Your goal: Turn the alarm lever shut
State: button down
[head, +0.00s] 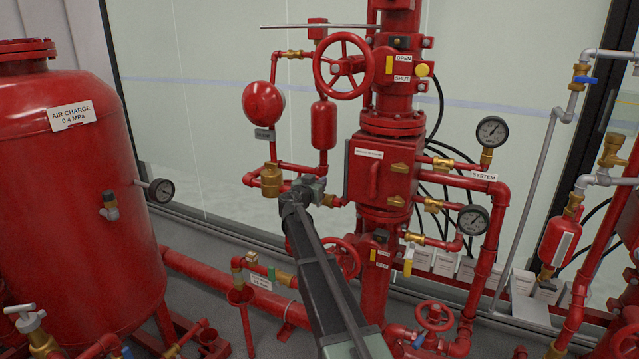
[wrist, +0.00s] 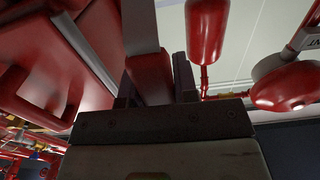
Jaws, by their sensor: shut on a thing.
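My gripper (head: 305,188) is at the pipework left of the red valve body (head: 368,165), just right of a brass fitting (head: 271,180). In the wrist view my gripper (wrist: 155,78) has its dark fingers on both sides of a red bar (wrist: 150,82), which looks like the alarm lever. The bar runs up and away from between the fingers. In the head view my gripper and arm hide the lever, so I cannot tell its angle there.
A red bell (head: 263,104) and a red cylinder (head: 323,125) hang just above my gripper. A handwheel (head: 343,66) is higher up. Gauges (head: 473,220) are at the right, a large red tank (head: 75,200) at the left. Pipes crowd the space below.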

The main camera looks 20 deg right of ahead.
jog(key=shift+s+f, duration=0.1)
jog(key=c, duration=0.9)
grip_release()
jog(key=v, duration=1)
jog(key=shift+s+a, duration=0.25)
jog(key=shift+a, duration=0.05)
